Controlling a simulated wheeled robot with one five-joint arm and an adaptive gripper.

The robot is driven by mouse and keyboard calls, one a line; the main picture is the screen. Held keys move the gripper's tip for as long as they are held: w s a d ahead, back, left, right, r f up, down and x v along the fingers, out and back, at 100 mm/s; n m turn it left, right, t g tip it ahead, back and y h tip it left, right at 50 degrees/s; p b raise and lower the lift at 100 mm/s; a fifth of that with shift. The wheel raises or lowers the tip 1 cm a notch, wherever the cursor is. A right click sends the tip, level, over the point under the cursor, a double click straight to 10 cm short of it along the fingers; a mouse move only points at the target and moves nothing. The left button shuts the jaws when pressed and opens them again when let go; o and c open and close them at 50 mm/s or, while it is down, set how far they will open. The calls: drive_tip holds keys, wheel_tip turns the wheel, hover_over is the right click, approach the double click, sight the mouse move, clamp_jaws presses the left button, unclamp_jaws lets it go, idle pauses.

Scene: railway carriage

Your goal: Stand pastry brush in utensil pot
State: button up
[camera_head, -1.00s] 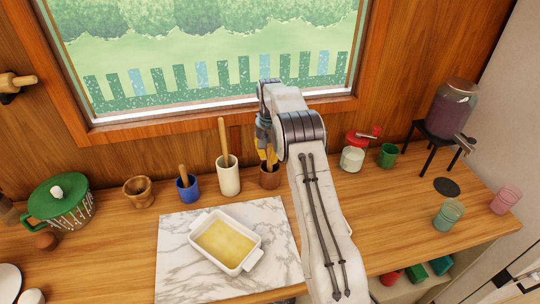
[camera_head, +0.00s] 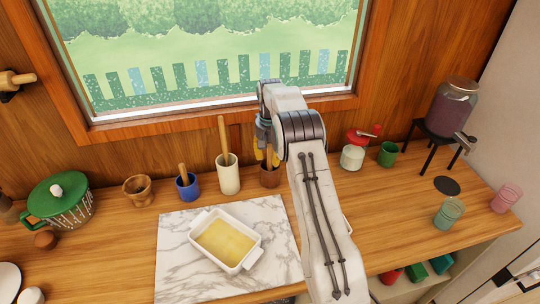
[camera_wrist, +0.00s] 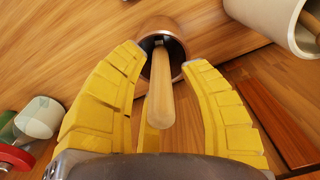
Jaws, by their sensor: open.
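A wooden-handled utensil, which looks like the pastry brush (camera_wrist: 160,100), stands handle up in a copper-brown pot (camera_head: 269,180). In the wrist view a metal collar shows at its lower end, inside the mouth of the pot (camera_wrist: 148,27). Its tip is hidden in the pot. My gripper (camera_head: 267,160) is above this pot. In the wrist view its yellow fingers (camera_wrist: 165,58) are open, one on each side of the handle, with visible gaps.
A cream pot (camera_head: 229,178) with a long wooden handle in it stands just left. A blue pot (camera_head: 187,189) with another handle stands farther left. A white baking dish (camera_head: 238,267) sits on a marble board (camera_head: 176,260) in front. A jar (camera_head: 352,158) stands right of my arm.

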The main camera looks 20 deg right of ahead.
drive_tip(key=shift+r, duration=0.15)
wheel_tip(320, 180, up, 10)
drive_tip(key=shift+r, duration=0.8)
idle(0.7)
